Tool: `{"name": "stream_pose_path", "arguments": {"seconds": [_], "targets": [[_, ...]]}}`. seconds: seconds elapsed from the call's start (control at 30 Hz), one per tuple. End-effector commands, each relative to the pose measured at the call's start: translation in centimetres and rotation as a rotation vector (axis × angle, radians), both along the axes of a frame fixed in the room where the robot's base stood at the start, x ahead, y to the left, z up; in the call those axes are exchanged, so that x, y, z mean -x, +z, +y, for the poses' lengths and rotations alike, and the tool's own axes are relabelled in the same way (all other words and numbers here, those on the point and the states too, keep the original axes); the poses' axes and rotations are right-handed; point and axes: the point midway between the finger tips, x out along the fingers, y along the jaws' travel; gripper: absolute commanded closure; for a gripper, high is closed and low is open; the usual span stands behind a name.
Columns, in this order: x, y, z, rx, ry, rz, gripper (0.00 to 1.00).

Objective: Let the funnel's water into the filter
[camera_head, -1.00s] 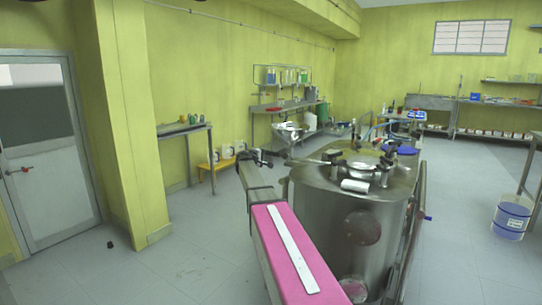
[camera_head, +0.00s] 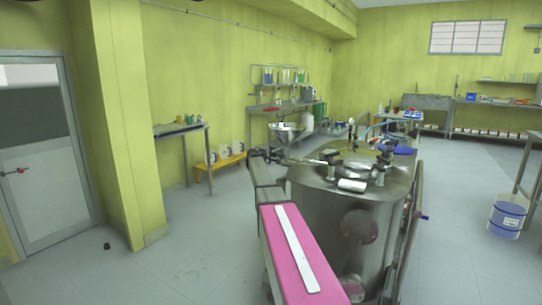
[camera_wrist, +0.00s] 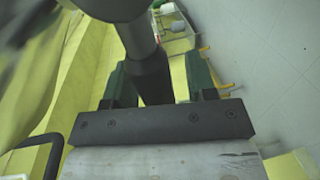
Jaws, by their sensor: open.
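A metal funnel (camera_head: 286,128) shows in the head view behind the far end of my arm, left of a large steel vessel (camera_head: 330,215). I cannot tell its water level or its valve's state. My gripper (camera_wrist: 160,78) is open in the wrist view, with a green-edged finger on each side of a dark grey rod (camera_wrist: 150,62). The rod widens into a grey cylinder towards the top. I cannot tell whether the fingers touch it or what it belongs to. I cannot tell for sure which thing is the filter.
The steel vessel's lid carries clamps, fittings and a white cylinder (camera_head: 352,185). A side table (camera_head: 182,129) and a yellow bench (camera_head: 222,163) stand along the left wall. A blue bucket (camera_head: 507,216) is on the floor at right. The left floor is mostly clear.

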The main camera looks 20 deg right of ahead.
Motion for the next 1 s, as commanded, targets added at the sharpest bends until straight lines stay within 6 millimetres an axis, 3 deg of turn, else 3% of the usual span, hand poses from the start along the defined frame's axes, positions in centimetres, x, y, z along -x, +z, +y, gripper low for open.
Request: {"name": "stream_pose_path", "arguments": {"seconds": [0.2,0.33,0.37,0.73,1.0], "targets": [[0.0,0.0,0.0,0.000,0.000,0.000,0.52],[0.0,0.0,0.0,0.000,0.000,0.000,0.94],[0.0,0.0,0.0,0.000,0.000,0.000,1.00],[0.0,-0.4,0.0,0.025,-0.001,0.033,1.00],[0.2,-1.7,-0.1,0.128,-0.002,0.165,1.00]]}}
